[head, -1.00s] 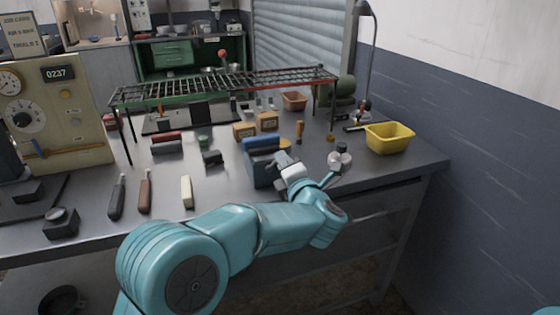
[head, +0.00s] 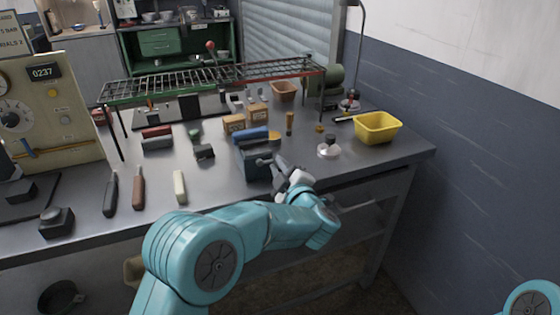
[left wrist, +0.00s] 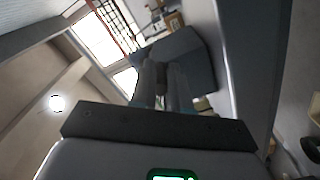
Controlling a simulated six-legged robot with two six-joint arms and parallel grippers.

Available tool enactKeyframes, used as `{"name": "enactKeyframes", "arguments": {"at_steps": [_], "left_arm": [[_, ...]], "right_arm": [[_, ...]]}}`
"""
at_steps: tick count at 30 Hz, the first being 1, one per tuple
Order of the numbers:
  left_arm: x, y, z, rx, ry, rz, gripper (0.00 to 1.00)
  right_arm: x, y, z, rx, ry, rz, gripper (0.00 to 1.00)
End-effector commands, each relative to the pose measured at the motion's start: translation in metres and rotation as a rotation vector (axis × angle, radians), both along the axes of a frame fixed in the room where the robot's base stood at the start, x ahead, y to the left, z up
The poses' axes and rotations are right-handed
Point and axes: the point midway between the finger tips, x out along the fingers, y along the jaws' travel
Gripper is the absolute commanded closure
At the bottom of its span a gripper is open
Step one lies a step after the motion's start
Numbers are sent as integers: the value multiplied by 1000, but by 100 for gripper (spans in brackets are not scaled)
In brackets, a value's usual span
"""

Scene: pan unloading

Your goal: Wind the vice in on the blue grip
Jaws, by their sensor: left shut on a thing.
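The blue-grey vice (head: 252,162) stands near the front edge of the bench. The blue grip (head: 250,134), with an orange-yellow end, lies across the top of the vice, at its jaws. My left gripper (head: 274,166) is at the vice's front right side, shut on the vice's handle (head: 263,161). In the left wrist view, the two fingers (left wrist: 166,88) close on a dark piece in front of the vice body (left wrist: 185,52). How tightly the jaws meet the blue grip is hard to see. My right gripper is out of view; only part of that arm shows at the lower right.
A wire rack (head: 215,80) on legs spans the back of the bench. Small boxes (head: 246,120) stand behind the vice. A small white-based piece (head: 328,148) and a yellow tub (head: 378,127) are to the right. Several handled tools (head: 138,187) lie to the left.

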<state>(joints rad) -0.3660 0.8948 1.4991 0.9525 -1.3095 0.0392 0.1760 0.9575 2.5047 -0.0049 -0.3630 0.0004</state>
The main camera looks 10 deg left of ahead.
Motion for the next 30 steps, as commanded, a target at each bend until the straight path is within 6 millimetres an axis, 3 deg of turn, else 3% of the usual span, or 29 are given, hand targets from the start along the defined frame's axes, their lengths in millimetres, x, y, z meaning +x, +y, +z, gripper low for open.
{"name": "enactKeyframes", "arguments": {"at_steps": [13,30], "left_arm": [[-2,3,-12,242,165,3,100],[-2,5,-15,308,208,4,100]], "right_arm": [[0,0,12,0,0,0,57],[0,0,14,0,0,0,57]]}}
